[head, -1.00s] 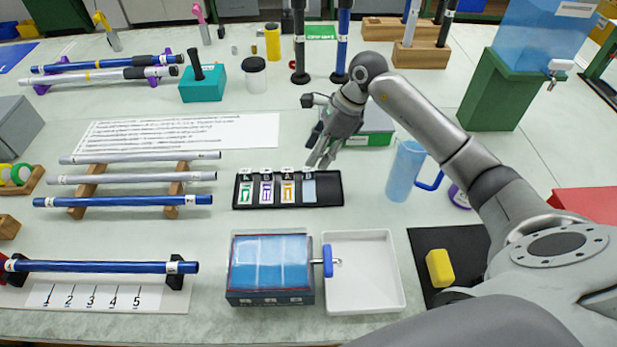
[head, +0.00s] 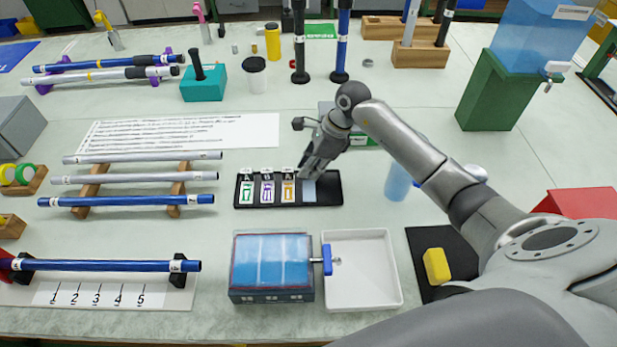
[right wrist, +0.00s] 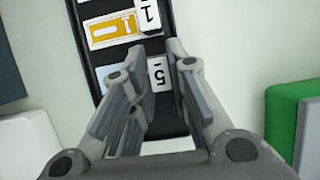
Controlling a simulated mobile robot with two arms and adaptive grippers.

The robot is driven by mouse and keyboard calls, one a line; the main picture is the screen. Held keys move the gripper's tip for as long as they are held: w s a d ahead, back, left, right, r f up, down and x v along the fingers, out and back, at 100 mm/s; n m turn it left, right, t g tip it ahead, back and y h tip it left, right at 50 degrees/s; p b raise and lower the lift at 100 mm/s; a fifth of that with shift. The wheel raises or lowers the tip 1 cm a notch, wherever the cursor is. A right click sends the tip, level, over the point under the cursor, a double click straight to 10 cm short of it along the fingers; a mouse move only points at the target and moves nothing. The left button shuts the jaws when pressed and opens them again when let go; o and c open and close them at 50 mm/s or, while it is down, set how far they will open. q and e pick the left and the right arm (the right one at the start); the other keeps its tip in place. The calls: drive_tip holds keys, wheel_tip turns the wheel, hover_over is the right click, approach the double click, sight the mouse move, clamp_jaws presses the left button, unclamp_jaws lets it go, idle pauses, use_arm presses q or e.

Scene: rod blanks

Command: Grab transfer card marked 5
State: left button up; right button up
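The black card tray (head: 328,190) stands mid-table in the head view and holds several cards in a row. The card marked 5 (right wrist: 158,74) shows its white label with a 5 in the right wrist view, between my fingers. Its pale blue face (head: 309,191) is the rightmost card in the head view. My right gripper (head: 307,170) is over that end of the tray, fingers apart and pointing down. In the right wrist view my right gripper (right wrist: 157,55) hides part of the card; contact cannot be told. My left gripper is not in view.
A yellow card (right wrist: 113,30) sits beside the 5 card in the tray. The blue-topped box (head: 271,262) and the white bin (head: 388,270) are in front. Rods on wooden rests (head: 174,188) lie left. A blue jug (head: 398,182) stands right, partly behind my right arm.

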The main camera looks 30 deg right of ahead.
clamp_jaws()
drive_tip(key=shift+r, duration=0.1)
